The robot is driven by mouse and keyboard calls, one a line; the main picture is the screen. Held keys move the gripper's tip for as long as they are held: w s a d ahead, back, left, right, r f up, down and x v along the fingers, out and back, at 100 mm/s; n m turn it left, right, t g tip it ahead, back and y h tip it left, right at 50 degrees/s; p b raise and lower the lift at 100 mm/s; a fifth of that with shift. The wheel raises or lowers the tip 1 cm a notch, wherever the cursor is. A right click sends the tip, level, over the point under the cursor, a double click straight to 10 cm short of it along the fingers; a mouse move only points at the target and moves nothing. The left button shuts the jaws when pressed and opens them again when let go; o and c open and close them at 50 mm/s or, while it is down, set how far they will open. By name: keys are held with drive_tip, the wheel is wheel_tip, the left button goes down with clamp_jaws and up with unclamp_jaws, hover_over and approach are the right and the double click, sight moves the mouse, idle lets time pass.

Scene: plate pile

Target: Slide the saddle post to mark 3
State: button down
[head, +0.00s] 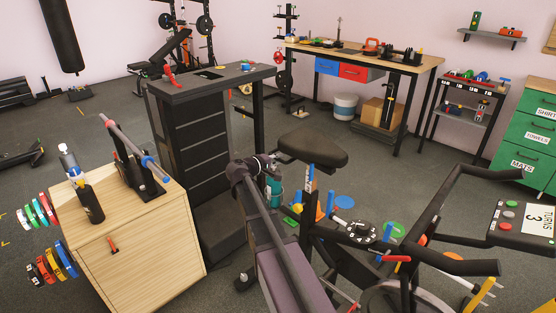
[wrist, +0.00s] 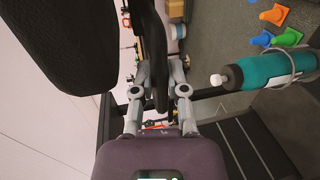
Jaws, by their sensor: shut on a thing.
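The exercise bike's black saddle (head: 312,150) sits on its post (head: 309,182) in the head view. The post carries a pale strip with small markings too small to read. The saddle (wrist: 50,45) fills the upper left of the wrist view. My gripper (head: 268,161) is beside the saddle's left end. In the wrist view my gripper (wrist: 158,88) is shut on a slim dark bar (wrist: 160,50) next to the saddle. The bar appears to be part of the saddle post, but where it joins is hidden.
A teal bottle (wrist: 262,70) in a holder is close to my gripper. A wooden cabinet (head: 150,230) is at left. The bike's handlebar (head: 455,262) is at right. Colored cones (wrist: 275,14) are on the floor.

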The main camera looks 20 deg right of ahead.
drive_tip(key=c, duration=0.9)
unclamp_jaws()
drive_tip(key=shift+r, duration=0.15)
wheel_tip(320, 180, up, 2)
drive_tip(key=shift+p, duration=1.25)
drive_tip(key=shift+s+a+r, duration=0.1)
drive_tip(key=shift+a+r, duration=0.1)
drive_tip(key=s+p+v, duration=0.1)
drive_tip(key=p+v, duration=0.3)
drive_tip(key=v, duration=1)
drive_tip(key=shift+s+a+r+m+g+y+p, duration=0.1)
drive_tip(key=shift+s+a+m+g+y+p, duration=0.7)
drive_tip(key=shift+s+y+p, duration=1.5)
drive_tip(key=shift+s+a+m+g+y+p, duration=0.4)
drive_tip(key=shift+s+a+g+y+p, duration=0.8)
drive_tip(key=shift+s+p, duration=1.55)
drive_tip(key=shift+s+a+m+g+y+p, duration=0.55)
drive_tip(key=shift+s+a+y+p, duration=0.6)
drive_tip(key=shift+s+y+p, duration=1.25)
